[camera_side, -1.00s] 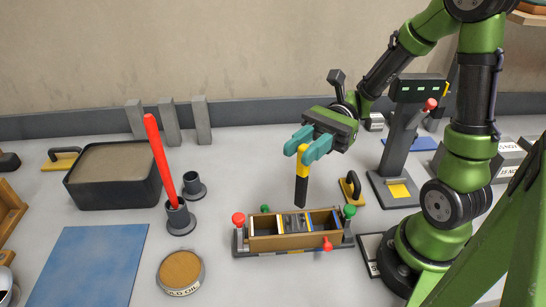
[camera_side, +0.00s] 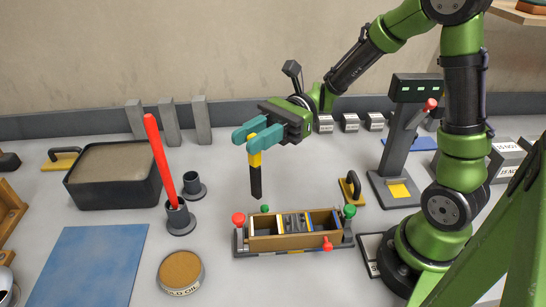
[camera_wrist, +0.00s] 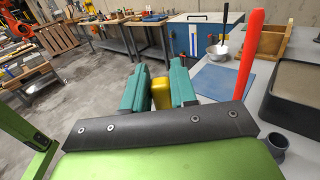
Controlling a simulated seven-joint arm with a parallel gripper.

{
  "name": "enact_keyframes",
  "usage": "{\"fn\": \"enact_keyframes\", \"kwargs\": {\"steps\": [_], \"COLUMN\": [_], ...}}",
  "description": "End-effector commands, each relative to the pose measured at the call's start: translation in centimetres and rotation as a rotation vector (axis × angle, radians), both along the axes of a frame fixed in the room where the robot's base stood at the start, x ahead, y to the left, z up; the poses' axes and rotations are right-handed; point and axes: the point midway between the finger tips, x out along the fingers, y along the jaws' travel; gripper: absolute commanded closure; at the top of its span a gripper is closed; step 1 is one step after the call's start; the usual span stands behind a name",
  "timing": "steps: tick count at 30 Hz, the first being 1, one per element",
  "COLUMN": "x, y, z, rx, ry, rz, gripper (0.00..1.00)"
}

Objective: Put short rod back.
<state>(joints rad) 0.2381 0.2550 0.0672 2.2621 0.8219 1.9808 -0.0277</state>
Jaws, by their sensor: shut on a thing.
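My gripper (camera_side: 258,136) has teal fingers and is shut on the short rod (camera_side: 256,177), which has a yellow upper part and a black lower part. The rod hangs upright in the air, above and behind the left end of the wooden mould. In the wrist view the yellow rod top (camera_wrist: 161,95) sits between the two teal fingers (camera_wrist: 160,88). An empty dark holder cup (camera_side: 194,187) stands to the left on the table. A second holder (camera_side: 181,220) in front of it carries a long red rod (camera_side: 161,160), leaning slightly.
The wooden mould (camera_side: 290,242) with red and green knobs stands below the rod. A black tub (camera_side: 113,180) is behind the holders at left. A round tin (camera_side: 181,271) and blue mat (camera_side: 84,268) lie in front. Table between holders and mould is clear.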

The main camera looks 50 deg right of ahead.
Motion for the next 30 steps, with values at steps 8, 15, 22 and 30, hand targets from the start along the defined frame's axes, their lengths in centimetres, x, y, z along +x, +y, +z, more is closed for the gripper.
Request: {"fn": "enact_keyframes", "kwargs": {"steps": [8, 15, 22, 30], "x": [11.4, 19.0, 22.0, 22.1], "y": [3.4, 3.0, 1.2, 1.0], "z": [-1.2, -1.9, -2.1, -7.2], "rx": [0.000, 0.001, 0.001, 0.000], "ry": [0.002, 0.002, 0.004, 0.007], "rz": [-0.297, -0.571, -0.711, -0.721], "gripper": [1.00, 1.00, 1.00, 1.00]}}
